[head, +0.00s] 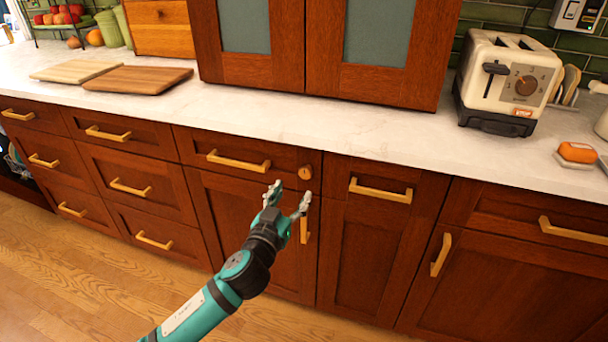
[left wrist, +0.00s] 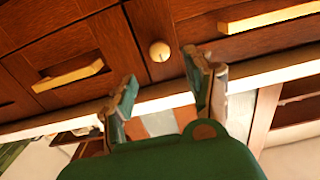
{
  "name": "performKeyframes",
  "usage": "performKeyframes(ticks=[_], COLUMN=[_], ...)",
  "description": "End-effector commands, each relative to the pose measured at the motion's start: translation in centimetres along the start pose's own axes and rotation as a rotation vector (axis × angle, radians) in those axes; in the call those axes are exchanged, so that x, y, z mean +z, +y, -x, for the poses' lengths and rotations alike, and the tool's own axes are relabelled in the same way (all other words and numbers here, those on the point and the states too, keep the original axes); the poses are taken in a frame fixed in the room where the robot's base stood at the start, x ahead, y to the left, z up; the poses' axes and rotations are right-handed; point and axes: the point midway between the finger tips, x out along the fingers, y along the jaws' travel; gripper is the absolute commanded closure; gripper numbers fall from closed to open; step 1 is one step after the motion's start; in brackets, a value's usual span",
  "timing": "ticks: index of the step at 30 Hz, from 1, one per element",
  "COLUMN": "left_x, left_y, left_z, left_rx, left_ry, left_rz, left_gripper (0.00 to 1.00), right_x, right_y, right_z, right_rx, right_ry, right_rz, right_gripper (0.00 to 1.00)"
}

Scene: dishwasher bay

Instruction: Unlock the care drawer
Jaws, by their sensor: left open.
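A shut wooden drawer front (head: 197,146) under the counter has a horizontal brass bar handle (head: 238,161). A small round brass knob (head: 305,172), which looks like a lock, sits at its right end. My left gripper (head: 289,193) is open and empty, just below the knob in the head view, with its fingers pointing toward the cabinet fronts. In the left wrist view, which appears upside down, the knob (left wrist: 159,51) shows whole, beyond the gap between the two fingertips. No contact shows. No label is readable on the drawer. My right gripper is out of view.
Other drawers and doors with brass handles flank it, including a front with a handle (head: 380,190) to the right. A vertical handle (head: 304,232) is partly behind my fingers. The counter (head: 300,118) holds a toaster (head: 507,80) and cutting boards (head: 138,79).

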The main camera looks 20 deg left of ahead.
Motion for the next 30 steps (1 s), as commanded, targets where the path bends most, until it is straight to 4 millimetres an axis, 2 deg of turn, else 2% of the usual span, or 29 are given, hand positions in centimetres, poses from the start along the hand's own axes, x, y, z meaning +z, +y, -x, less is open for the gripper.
performKeyframes(ticks=[1, 6, 12, 18, 26, 30], left_x=[-0.1, -0.1, 0.1, 0.0, 0.0, 0.0], left_y=[0.0, -0.1, 0.0, 0.0, 0.0, 0.0], left_z=[-1.3, -4.9, -7.8, -9.0, -9.1, -9.0], left_rx=[-0.001, -0.002, -0.001, 0.000, 0.000, 0.000], left_ry=[0.002, 0.002, 0.000, 0.000, -0.001, -0.001], left_rz=[-0.002, -0.001, -0.001, 0.000, 0.000, 0.000], left_gripper=[0.46, 0.46, 0.46, 0.46, 0.46, 0.65], right_x=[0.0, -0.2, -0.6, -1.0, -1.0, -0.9], right_y=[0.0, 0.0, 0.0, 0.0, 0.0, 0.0], right_z=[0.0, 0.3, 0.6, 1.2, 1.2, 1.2], right_rx=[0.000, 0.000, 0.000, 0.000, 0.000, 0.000], right_ry=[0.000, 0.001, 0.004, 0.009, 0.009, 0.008], right_rz=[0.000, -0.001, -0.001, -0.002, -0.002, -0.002], right_gripper=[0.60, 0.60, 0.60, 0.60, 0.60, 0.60])
